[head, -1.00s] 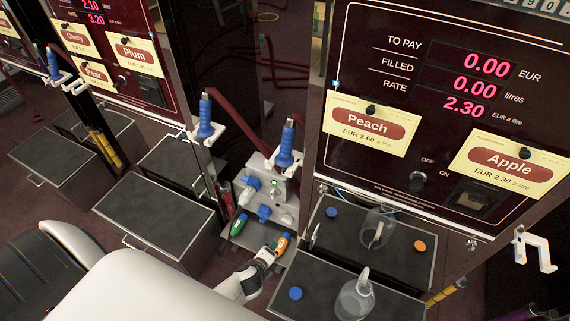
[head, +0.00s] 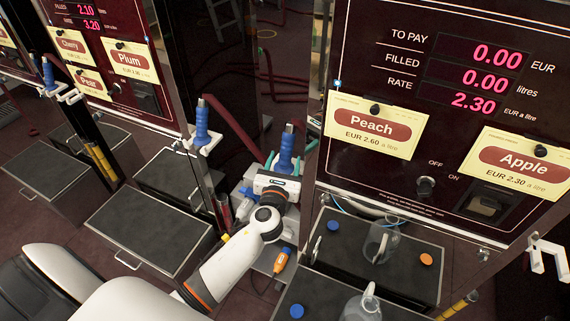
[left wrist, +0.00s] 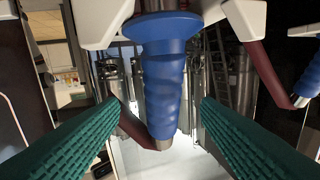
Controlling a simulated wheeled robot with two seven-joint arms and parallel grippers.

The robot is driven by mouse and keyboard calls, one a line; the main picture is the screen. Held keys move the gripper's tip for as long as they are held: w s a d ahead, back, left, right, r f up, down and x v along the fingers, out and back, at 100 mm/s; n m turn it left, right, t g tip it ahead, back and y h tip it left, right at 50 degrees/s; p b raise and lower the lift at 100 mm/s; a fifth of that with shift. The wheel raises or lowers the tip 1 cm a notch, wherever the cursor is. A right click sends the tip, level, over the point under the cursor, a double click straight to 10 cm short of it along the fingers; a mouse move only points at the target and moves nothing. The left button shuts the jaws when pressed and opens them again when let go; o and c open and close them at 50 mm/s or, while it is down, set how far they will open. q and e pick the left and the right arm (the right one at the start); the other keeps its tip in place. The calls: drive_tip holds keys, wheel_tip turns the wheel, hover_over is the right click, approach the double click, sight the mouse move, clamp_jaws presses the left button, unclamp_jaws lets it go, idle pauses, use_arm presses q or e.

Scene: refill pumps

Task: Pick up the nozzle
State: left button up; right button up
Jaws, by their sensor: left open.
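A blue nozzle (head: 286,148) with a grey metal tip stands upright beside the Peach and Apple pump. It shows large in the left wrist view (left wrist: 172,85), with a wide blue collar and a ribbed grip. My left gripper (head: 284,165) is open right at this nozzle. Its green ribbed fingers are on either side of the nozzle in the left wrist view, with gaps showing on both sides. My gripper hides the nozzle's lower part in the head view. A second blue nozzle (head: 202,124) sits in a white holder to the left. My right gripper is not in view.
The pump panel (head: 400,175) is close on the right. An orange-handled tool (head: 282,260) lies below my left arm. A dark red hose (head: 232,125) runs behind.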

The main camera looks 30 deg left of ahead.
sight(285, 154)
use_arm(q)
drive_tip(key=x, duration=0.5)
drive_tip(key=shift+w+a+f, duration=0.15)
drive_tip(key=shift+a+f, duration=0.1)
drive_tip(key=c, duration=1.1)
drive_tip(key=shift+c, duration=0.4)
drive_tip(key=shift+r, duration=0.15)
